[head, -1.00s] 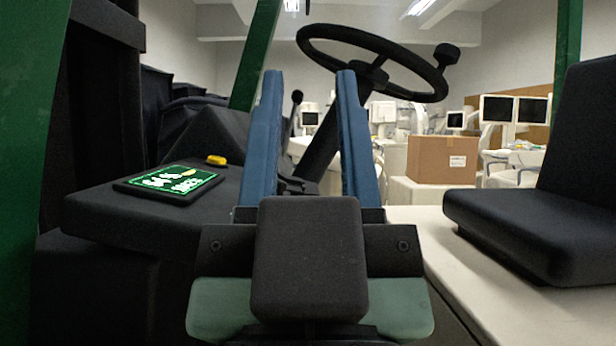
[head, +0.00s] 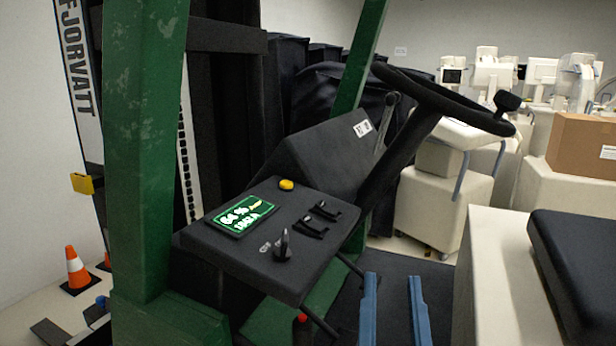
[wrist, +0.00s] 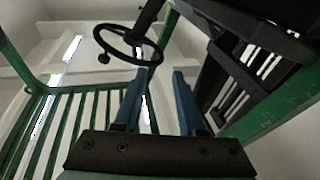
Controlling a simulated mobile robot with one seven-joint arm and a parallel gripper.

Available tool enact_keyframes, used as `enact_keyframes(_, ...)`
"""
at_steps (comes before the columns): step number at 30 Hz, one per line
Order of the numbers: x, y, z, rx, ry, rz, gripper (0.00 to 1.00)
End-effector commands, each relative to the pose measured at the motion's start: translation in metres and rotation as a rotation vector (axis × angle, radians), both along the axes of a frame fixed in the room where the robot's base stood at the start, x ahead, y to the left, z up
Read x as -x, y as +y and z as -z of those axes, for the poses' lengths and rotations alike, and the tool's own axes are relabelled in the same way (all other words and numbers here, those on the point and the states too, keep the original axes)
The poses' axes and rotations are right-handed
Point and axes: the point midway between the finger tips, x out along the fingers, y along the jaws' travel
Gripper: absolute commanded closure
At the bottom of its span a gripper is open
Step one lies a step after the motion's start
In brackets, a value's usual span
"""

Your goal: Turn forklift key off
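The forklift's black control panel (head: 225,252) stands left of centre in the head view. A black key-like knob (head: 283,247) sticks up near its front edge, with small pale lettering beside it too small to read. Its exact turn angle is hard to tell. My gripper (head: 393,282) shows only as two blue fingers at the bottom, apart and empty, to the right of the panel and low in the picture. The wrist view shows the open fingers (wrist: 163,72) pointing toward the steering wheel; the key is not visible there.
The panel also carries a lit green display (head: 242,215), a yellow button (head: 286,184) and two black switches (head: 322,211). The steering wheel (head: 450,103) overhangs at right, the seat (head: 580,270) is at far right, and a green post (head: 148,150) stands left of the panel.

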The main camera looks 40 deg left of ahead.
Motion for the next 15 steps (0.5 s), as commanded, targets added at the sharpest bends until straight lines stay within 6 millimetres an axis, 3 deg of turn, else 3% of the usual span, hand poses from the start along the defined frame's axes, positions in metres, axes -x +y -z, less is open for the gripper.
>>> enact_keyframes(1, 0.007, 0.011, -0.012, -0.001, 0.052, -0.042, 0.60)
enact_keyframes(6, 0.034, 0.046, -0.006, -0.013, 0.183, -0.178, 0.60)
enact_keyframes(15, 0.065, 0.075, -0.001, -0.040, 0.281, -0.297, 0.60)
